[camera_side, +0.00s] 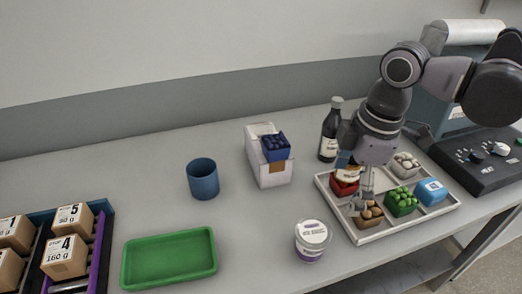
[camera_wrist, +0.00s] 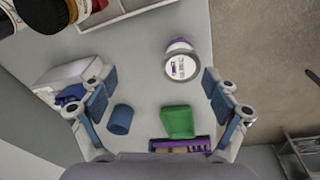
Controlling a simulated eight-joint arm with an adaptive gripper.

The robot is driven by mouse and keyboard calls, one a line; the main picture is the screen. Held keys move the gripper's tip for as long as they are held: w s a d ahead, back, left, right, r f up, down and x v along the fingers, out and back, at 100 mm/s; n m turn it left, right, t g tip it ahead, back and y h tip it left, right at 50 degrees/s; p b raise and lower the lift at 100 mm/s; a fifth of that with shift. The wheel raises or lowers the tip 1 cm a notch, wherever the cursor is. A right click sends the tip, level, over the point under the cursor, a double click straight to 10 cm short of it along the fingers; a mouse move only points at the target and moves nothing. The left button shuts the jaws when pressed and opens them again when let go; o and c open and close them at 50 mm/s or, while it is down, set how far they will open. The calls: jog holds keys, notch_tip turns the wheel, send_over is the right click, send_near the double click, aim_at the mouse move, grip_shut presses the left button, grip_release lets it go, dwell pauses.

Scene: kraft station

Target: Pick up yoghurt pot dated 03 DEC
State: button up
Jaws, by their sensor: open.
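A yoghurt pot (camera_side: 313,240) with a white printed lid and a purple band stands upright on the table, in front of and left of the white tray. It also shows in the wrist view (camera_wrist: 181,66), upper middle, between my fingers but beyond them. The print on its lid is too small to read as a date. My gripper (camera_side: 362,188) is over the left part of the tray, to the right of and behind the pot. In the wrist view its fingers (camera_wrist: 159,82) are wide apart with nothing held between them.
The white tray (camera_side: 438,221) holds several small colored containers. A dark bottle (camera_side: 329,132) stands behind it. A white box (camera_side: 270,170), a blue cup (camera_side: 203,179) and a green tray (camera_side: 169,259) are further left. Numbered cartons (camera_side: 65,257) fill a rack at far left. The table around the pot is clear.

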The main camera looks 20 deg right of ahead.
aim_at(312, 231)
jog(key=a+n, duration=0.1)
jog(key=a, duration=0.1)
jog(key=s+a+n, duration=0.1)
jog(key=a, duration=0.1)
jog(key=a+n+g, duration=0.1)
jog(key=a, duration=0.1)
jog(key=shift+s+a+f+n+h, duration=0.2)
jog(key=shift+a+n+h, duration=0.1)
jog(key=shift+n+h, duration=0.1)
notch_tip(312, 231, down, 5)
jog(key=shift+f, duration=0.15)
jog(key=shift+w+d+f, duration=0.1)
jog(key=shift+d+f, duration=0.05)
jog(key=shift+f, duration=0.85)
jog(key=shift+d+f, duration=0.15)
jog(key=shift+f, duration=1.55)
jog(key=c, duration=1.4)
